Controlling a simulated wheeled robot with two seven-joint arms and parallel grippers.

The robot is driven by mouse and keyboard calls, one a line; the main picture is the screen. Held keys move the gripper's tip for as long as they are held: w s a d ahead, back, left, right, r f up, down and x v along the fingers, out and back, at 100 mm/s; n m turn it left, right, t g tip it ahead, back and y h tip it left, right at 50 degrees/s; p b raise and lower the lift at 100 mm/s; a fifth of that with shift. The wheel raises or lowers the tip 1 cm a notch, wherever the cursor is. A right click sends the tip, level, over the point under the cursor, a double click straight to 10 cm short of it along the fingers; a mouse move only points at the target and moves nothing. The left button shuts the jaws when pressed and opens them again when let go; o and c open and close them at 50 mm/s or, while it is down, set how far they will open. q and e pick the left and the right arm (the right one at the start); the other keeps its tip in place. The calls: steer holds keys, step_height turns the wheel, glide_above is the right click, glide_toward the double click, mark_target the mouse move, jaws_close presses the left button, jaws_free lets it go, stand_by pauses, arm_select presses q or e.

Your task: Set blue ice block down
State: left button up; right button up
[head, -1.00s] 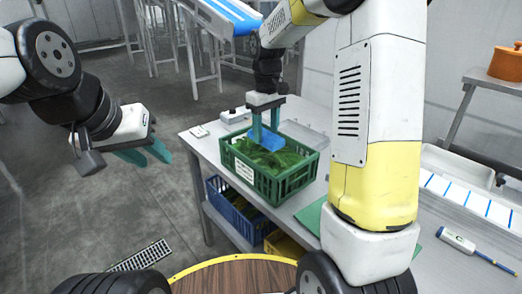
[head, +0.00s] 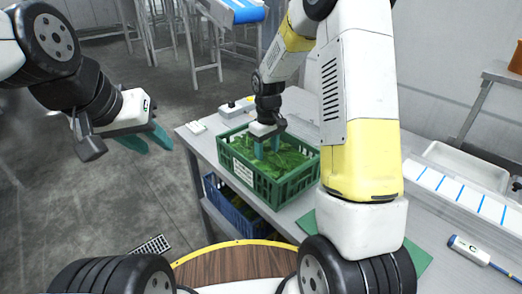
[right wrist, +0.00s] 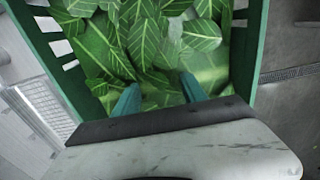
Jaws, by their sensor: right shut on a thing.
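The blue ice block does not show in either view now; leaves cover the place between and below my right fingertips. My right gripper (head: 267,150) points down into the green crate (head: 242,178), with its fingertips among the green leaves (head: 290,158). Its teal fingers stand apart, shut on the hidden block. In the right wrist view the fingertips (right wrist: 160,92) reach into the leaves (right wrist: 145,40) near the crate wall (right wrist: 250,50). My left gripper (head: 146,141) is open and empty, in the air left of the table.
The crate stands on a grey table (head: 200,145). A blue crate (head: 232,208) sits on the shelf below. A green mat (head: 412,262) and a white-and-blue handheld tool (head: 470,250) lie to the right. A white tray (head: 470,165) stands behind them.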

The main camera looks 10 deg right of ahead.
mark_target(267, 157)
steer(key=shift+f, duration=1.5)
steer(key=shift+f, duration=0.1)
steer(key=o, duration=1.5)
